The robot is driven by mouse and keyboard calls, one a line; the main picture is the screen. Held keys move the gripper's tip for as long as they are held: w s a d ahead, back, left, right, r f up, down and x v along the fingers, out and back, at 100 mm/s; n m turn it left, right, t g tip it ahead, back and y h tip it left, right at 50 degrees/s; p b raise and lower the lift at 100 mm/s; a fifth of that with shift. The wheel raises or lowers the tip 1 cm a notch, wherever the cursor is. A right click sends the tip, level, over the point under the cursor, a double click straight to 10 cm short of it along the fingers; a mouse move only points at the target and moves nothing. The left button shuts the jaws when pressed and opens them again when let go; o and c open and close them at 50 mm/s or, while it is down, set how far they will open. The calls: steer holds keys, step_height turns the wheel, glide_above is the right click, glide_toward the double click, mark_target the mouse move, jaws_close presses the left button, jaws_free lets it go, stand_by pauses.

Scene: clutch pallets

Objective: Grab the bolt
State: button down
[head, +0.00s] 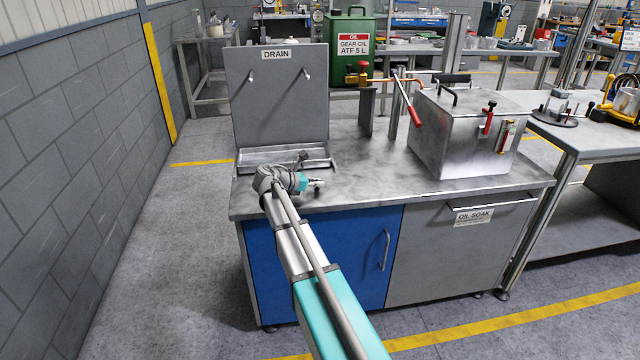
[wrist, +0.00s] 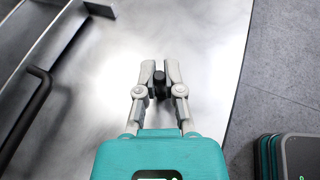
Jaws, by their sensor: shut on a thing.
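The bolt (wrist: 160,85) is a small dark piece between my fingertips in the wrist view. My gripper (wrist: 160,76) is shut on it, with one pale finger on each side. In the head view my gripper (head: 317,183) is over the front left part of the metal worktop (head: 365,180), near its front edge. The bolt is too small to make out clearly there. I cannot tell whether the bolt touches the worktop or is held just above it.
A drain tray (head: 285,158) with an upright panel (head: 277,95) stands behind my gripper. A metal oil box (head: 465,135) with red-handled fittings stands at the right. A red-handled lever (head: 408,105) rises between them. The worktop between my gripper and the box is mostly clear.

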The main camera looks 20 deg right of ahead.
steer(key=shift+r+p, duration=1.25)
steer(key=shift+r, duration=0.2)
steer(key=s+d+r+p, duration=0.6)
steer(key=s+r+p, duration=0.3)
steer(key=s, duration=0.3)
steer(key=shift+s+d+r+p, duration=0.2)
steer(key=shift+d+r+p, duration=0.1)
steer(key=shift+r+p, duration=0.1)
